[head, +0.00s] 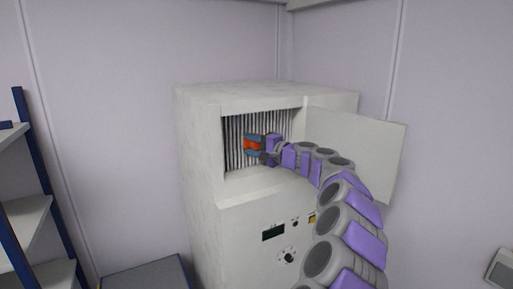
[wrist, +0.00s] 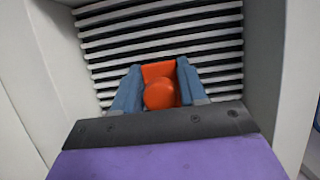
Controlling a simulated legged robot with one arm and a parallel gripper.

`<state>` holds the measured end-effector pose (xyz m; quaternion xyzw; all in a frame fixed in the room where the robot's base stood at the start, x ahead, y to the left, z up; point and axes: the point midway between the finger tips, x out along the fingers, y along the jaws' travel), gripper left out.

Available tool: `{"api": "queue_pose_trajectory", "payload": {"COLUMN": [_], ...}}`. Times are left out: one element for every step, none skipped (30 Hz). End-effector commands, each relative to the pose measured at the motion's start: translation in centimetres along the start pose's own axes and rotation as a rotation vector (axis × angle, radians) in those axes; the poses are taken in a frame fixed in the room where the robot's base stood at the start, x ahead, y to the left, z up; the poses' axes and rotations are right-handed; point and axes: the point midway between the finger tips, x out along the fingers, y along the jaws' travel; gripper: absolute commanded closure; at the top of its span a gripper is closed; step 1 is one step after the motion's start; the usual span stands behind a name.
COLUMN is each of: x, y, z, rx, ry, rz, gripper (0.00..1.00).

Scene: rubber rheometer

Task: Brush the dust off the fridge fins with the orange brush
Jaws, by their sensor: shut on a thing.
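The orange brush (head: 250,145) is held by my gripper (head: 254,145) in front of the fins. In the wrist view the brush (wrist: 160,88) sits between the two blue-grey fingers of my gripper (wrist: 160,92), which are shut on it. The fridge fins (head: 238,130) are a row of thin pale plates inside the open upper bay of the white fridge. The fins (wrist: 165,40) fill the back of the bay in the wrist view. The brush's far end is close to the fins; I cannot tell if it touches. Dust cannot be made out.
The fridge (head: 205,190) has its door (head: 365,145) swung open to the right of the bay. The bay's side walls (wrist: 265,60) stand close on either side of my gripper. A shelf rack (head: 30,215) stands at the left, and a grey box (head: 148,275) is on the floor side.

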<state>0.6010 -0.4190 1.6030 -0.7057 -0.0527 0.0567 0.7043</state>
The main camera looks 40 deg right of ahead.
Motion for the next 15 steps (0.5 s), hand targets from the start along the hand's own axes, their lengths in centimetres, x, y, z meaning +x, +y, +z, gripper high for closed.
{"api": "queue_pose_trajectory", "payload": {"x": [0.3,0.5,0.6,0.8,0.8,0.9,1.0,1.1,1.1,1.1,1.1,1.0,1.0,0.9,0.9], "y": [0.1,0.1,0.1,0.1,0.0,0.0,0.0,0.0,-0.1,-0.1,-0.3,-0.5,-0.7,-0.8,-1.1], "z": [0.5,0.8,1.1,1.3,1.6,1.8,1.9,2.0,2.0,2.0,2.0,2.0,2.0,2.0,1.9], "rx": [0.000,0.000,0.000,0.000,0.000,0.000,0.000,0.000,0.000,0.000,0.000,0.000,0.000,0.000,0.001], "ry": [-0.003,-0.003,-0.004,-0.005,-0.006,-0.006,-0.006,-0.006,-0.006,-0.005,-0.005,-0.005,-0.005,-0.004,-0.004], "rz": [-0.001,-0.001,-0.002,-0.002,-0.002,-0.002,-0.002,-0.001,-0.001,0.000,0.000,0.000,-0.001,-0.001,-0.001], "gripper": [0.82,0.82,0.82,0.82,0.82,0.82,0.82,0.82,0.82,0.82,0.82,0.82,0.82,0.82,0.82]}}
